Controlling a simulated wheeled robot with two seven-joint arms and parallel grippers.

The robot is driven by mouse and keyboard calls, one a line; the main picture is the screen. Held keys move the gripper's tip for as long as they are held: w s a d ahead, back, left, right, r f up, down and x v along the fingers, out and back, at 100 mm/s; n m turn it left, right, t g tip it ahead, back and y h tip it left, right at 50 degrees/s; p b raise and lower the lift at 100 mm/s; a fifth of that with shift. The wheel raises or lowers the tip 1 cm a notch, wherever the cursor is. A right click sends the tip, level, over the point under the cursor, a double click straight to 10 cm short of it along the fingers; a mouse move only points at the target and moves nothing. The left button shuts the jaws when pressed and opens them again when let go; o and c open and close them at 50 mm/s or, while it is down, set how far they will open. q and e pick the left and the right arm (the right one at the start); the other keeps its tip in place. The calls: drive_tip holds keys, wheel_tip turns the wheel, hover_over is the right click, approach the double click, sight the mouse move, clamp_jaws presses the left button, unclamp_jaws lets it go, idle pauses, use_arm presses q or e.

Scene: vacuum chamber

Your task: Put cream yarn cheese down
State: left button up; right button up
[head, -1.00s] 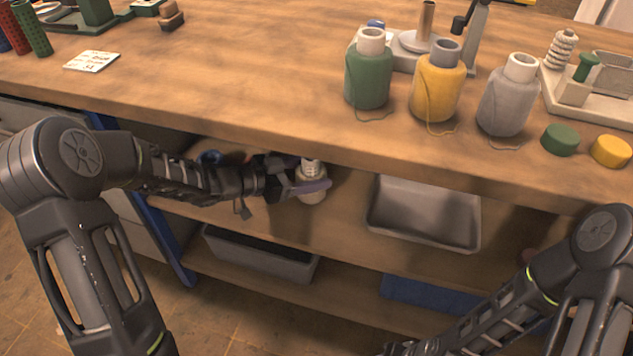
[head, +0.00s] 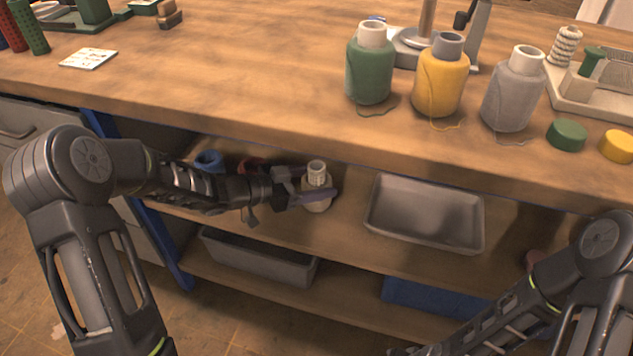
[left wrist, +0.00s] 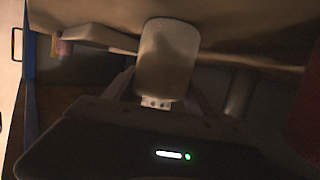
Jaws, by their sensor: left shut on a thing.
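The cream yarn cheese (head: 317,178) is upright at the middle shelf below the worktop. My left gripper (head: 312,197) is shut around its body from the left. I cannot tell whether its base touches the shelf. In the left wrist view the cream yarn cheese (left wrist: 167,60) fills the space between the dark fingers, which are partly hidden behind it. My right arm comes in at the lower right, but its gripper is outside the picture.
A grey tray (head: 425,213) lies on the middle shelf (head: 345,222), right of the yarn. Blue (head: 208,162) and red (head: 252,165) things sit behind my left forearm. The worktop edge (head: 280,135) overhangs the shelf. Green (head: 370,70), yellow (head: 440,85) and grey (head: 514,95) yarns stand above.

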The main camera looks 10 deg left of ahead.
use_arm(q)
drive_tip(key=shift+f, duration=0.15)
drive_tip(key=o, duration=1.7)
drive_tip(key=shift+s+a+r, duration=0.15)
drive_tip(key=shift+a+r, duration=0.1)
drive_tip(key=shift+r, duration=0.05)
drive_tip(key=p+v, duration=0.3)
drive_tip(key=v, duration=0.8)
drive_tip(key=shift+s+a+p, duration=0.15)
drive_tip(key=shift+s+p, duration=0.05)
drive_tip(key=shift+p, duration=0.1)
